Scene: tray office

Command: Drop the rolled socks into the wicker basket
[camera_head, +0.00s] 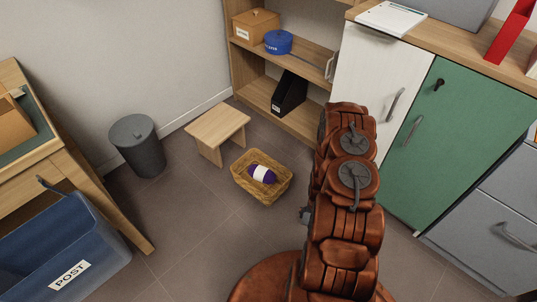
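The wicker basket (248,189) stands on the floor near the middle of the head view, a shallow woven tan box. The rolled socks (263,174), a purple bundle with a white band, lie inside the basket and appear to rest on its bottom. My rust-brown arm rises to the right of the basket, apart from it in the picture. My gripper cannot be made out; it is hidden behind the arm or out of view, so its fingers do not show.
A small wooden stool (217,128) stands just behind the basket, with a grey bin (138,146) farther left. A blue POST crate (65,247) is at lower left. A shelf (262,93) and white and green cabinets (440,135) line the back and right. Floor left of the basket is clear.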

